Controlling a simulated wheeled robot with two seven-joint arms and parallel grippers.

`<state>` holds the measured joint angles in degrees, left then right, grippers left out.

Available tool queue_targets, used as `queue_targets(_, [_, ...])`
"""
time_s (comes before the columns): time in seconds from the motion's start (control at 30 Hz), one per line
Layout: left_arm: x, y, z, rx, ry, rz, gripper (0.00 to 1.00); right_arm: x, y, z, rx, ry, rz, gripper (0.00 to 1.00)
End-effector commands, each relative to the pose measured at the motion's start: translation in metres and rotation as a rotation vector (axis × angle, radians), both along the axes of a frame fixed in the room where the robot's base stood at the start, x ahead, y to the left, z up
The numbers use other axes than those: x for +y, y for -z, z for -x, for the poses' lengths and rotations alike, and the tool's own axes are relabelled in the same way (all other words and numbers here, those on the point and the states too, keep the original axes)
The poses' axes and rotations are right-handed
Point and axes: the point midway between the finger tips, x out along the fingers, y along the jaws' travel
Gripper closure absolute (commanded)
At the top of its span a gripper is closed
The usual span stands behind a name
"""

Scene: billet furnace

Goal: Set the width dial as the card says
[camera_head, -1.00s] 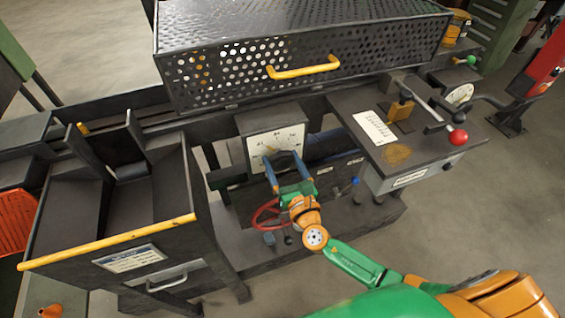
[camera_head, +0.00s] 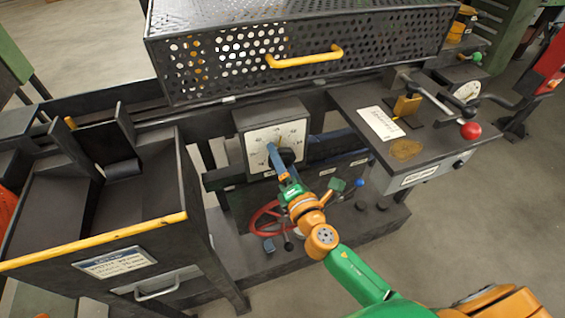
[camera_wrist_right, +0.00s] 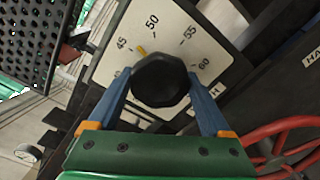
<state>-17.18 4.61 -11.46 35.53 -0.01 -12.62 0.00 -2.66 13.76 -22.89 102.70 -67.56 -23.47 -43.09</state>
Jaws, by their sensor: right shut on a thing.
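The width dial (camera_head: 262,136) is a pale square plate with numbers in a dark housing, below the perforated cover. In the right wrist view the dial plate (camera_wrist_right: 190,45) shows 45, 50, 55 and 60. A yellow pointer tip shows between 45 and 50. The black knob (camera_wrist_right: 160,80) sits between the blue fingers of my right gripper (camera_wrist_right: 162,88), which is shut on it. In the head view this gripper (camera_head: 276,156) reaches up to the dial from below, partly covering its face. A white card (camera_head: 380,124) lies on the right bench; its writing is too small to read. My left gripper is out of view.
A red handwheel (camera_head: 266,218) and a blue-knobbed lever (camera_head: 358,184) are below the dial. The perforated cover (camera_head: 310,50) with a yellow handle overhangs behind. A dark bin (camera_head: 150,240) stands left. The bench (camera_head: 410,130) at right carries a red-knobbed lever (camera_head: 470,130).

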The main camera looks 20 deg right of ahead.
Motion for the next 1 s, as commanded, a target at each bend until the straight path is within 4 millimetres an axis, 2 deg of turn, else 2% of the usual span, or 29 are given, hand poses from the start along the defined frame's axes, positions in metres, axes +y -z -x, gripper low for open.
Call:
queue_targets(0.5, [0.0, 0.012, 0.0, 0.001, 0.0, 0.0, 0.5, 0.0, 0.0, 0.0, 0.014, 0.0, -0.407, 0.73])
queue_targets(1.0, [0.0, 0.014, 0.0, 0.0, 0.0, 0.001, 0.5, 0.0, -0.001, 0.0, 0.018, -0.001, -0.545, 0.73])
